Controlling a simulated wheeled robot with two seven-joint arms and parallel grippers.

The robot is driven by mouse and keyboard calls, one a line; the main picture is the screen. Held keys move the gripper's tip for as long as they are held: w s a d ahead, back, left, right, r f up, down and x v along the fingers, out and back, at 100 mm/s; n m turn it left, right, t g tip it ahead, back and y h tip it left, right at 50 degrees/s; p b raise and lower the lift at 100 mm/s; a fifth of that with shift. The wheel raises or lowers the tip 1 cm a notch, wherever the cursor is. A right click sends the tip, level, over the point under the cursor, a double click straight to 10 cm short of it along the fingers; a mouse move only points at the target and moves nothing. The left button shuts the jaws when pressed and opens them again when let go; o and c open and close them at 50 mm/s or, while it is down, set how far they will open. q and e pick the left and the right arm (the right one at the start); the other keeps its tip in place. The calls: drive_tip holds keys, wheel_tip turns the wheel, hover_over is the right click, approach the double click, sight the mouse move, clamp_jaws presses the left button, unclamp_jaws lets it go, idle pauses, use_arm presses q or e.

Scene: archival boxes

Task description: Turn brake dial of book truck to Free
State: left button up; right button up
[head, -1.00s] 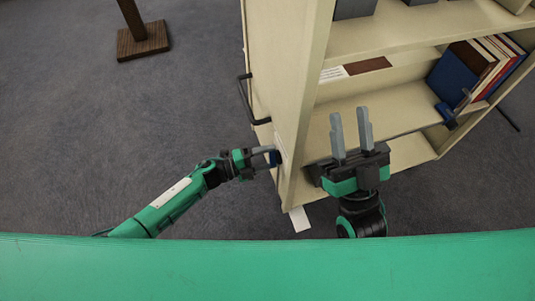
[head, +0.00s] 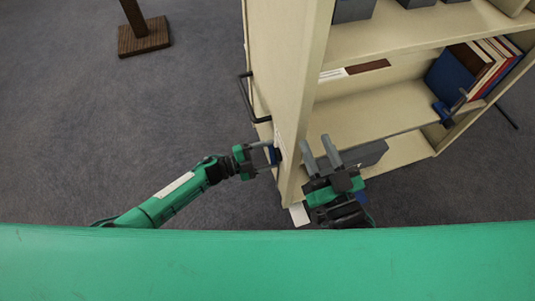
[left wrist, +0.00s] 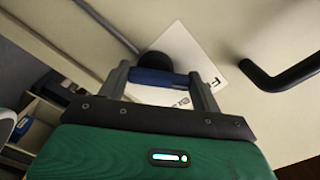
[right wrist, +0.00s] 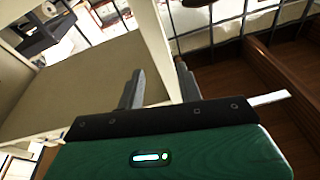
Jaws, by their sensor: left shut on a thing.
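The book truck (head: 290,75) is a cream shelf unit. Its brake dial has a blue bar handle (left wrist: 158,77) and a round black hub (left wrist: 155,60) on the truck's end panel. A white label (left wrist: 185,60) with partly hidden lettering, an "F" visible, lies behind it. My left gripper (head: 272,155) is at the end panel, its fingers closed on either side of the blue bar. Most of the label and the dial's pointing direction are hidden. My right gripper (head: 322,150) is open and empty in front of the shelves; its fingers also stand apart in the right wrist view (right wrist: 158,85).
A black handle (head: 245,97) juts from the end panel, near my left gripper. Books (head: 470,68) stand at the right on a shelf. A grey box-like shape (head: 370,155) is behind my right gripper. Carpet at the left is clear up to a wooden stand (head: 143,36).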

use_arm(q)
drive_tip(key=o, duration=1)
drive_tip(key=p+v, duration=0.1)
drive_tip(key=v, duration=1.3)
use_arm(e)
wheel_tip(320, 180, down, 6)
drive_tip(key=s+a+g, duration=0.1)
drive_tip(key=s+g, duration=0.1)
drive_tip(key=g, duration=0.2)
drive_tip(key=shift+s+a+f, duration=0.15)
drive_tip(key=shift+a+f, duration=0.1)
drive_tip(key=shift+a, duration=0.1)
use_arm(q)
drive_tip(key=shift+d, duration=0.1)
